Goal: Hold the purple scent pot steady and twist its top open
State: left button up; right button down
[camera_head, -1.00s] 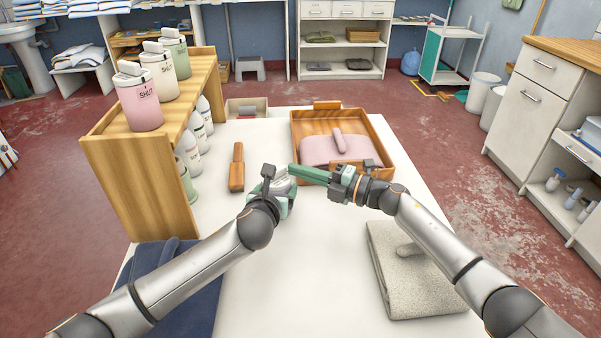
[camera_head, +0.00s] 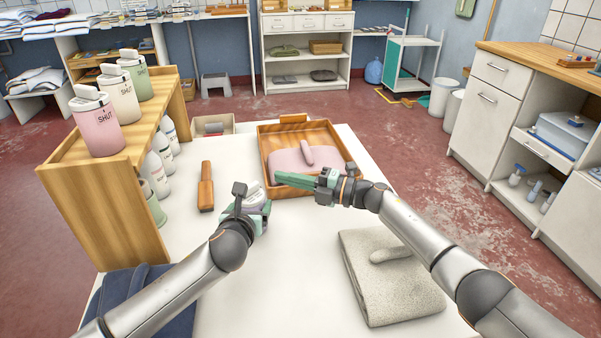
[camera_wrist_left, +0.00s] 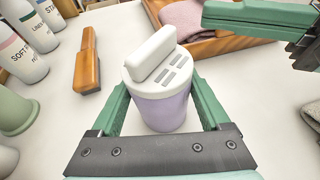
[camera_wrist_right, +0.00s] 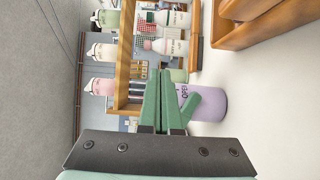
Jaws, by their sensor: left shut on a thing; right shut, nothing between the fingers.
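The purple scent pot (camera_wrist_left: 162,110) stands upright between the fingers of my left gripper (camera_wrist_left: 165,110), which is shut on its body. Its white top (camera_wrist_left: 150,66) has a raised bar and grey slots. In the head view the pot is mostly hidden by my left gripper (camera_head: 256,207). In the right wrist view the pot (camera_wrist_right: 213,101) shows the word OPEN on its side. My right gripper (camera_head: 279,177) is shut and empty, beyond and to the right of the pot, apart from its top. Its fingers also show in the left wrist view (camera_wrist_left: 206,16).
A wooden tray (camera_head: 268,147) with a pink cloth lies behind the grippers. A wooden-handled object (camera_head: 205,187) lies to the left. A wooden shelf (camera_head: 110,200) bears pink, cream and green pots marked SHUT. A grey folded cloth (camera_head: 385,290) lies front right. The middle table front is clear.

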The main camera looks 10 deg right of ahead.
pick_arm(q)
jog(key=shift+w+a, duration=0.15)
jog(key=shift+a, duration=0.15)
pick_arm(e)
jog(key=shift+w+d, duration=0.35)
jog(key=shift+d, duration=0.45)
jog(key=shift+w+d, duration=0.35)
jog(key=shift+d, duration=0.5)
jog(key=shift+w+d, duration=0.35)
jog(key=shift+d, duration=0.45)
pick_arm(q)
jog(key=o, duration=1.4)
